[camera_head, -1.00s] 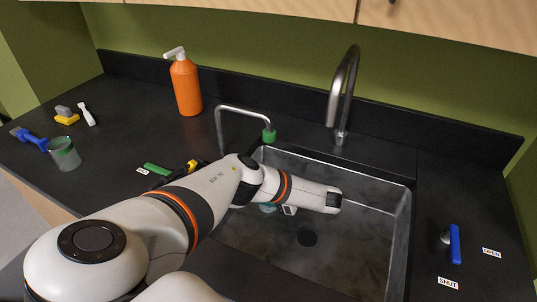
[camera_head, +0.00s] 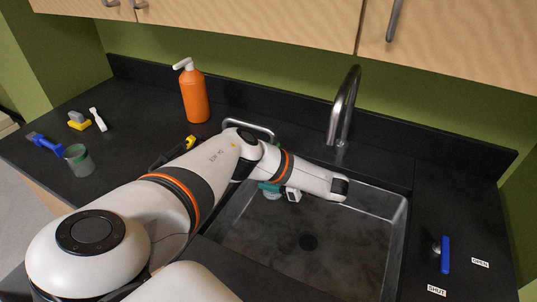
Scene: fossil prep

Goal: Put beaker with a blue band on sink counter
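A clear glass beaker with a green-looking band (camera_head: 79,161) stands on the dark counter at the far left. Below my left forearm, over the sink (camera_head: 349,254), a small clear piece with a teal band (camera_head: 271,190) shows; it looks like part of a second beaker, mostly hidden by the arm. My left arm reaches in from the left across the counter edge to the sink. Its fingers are hidden behind the wrist, so I cannot see whether they hold the teal-banded piece. My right gripper is not in view.
An orange pump bottle (camera_head: 194,96) stands at the back. A blue lever (camera_head: 445,254) is at right. A blue brush (camera_head: 45,144) lies at left.

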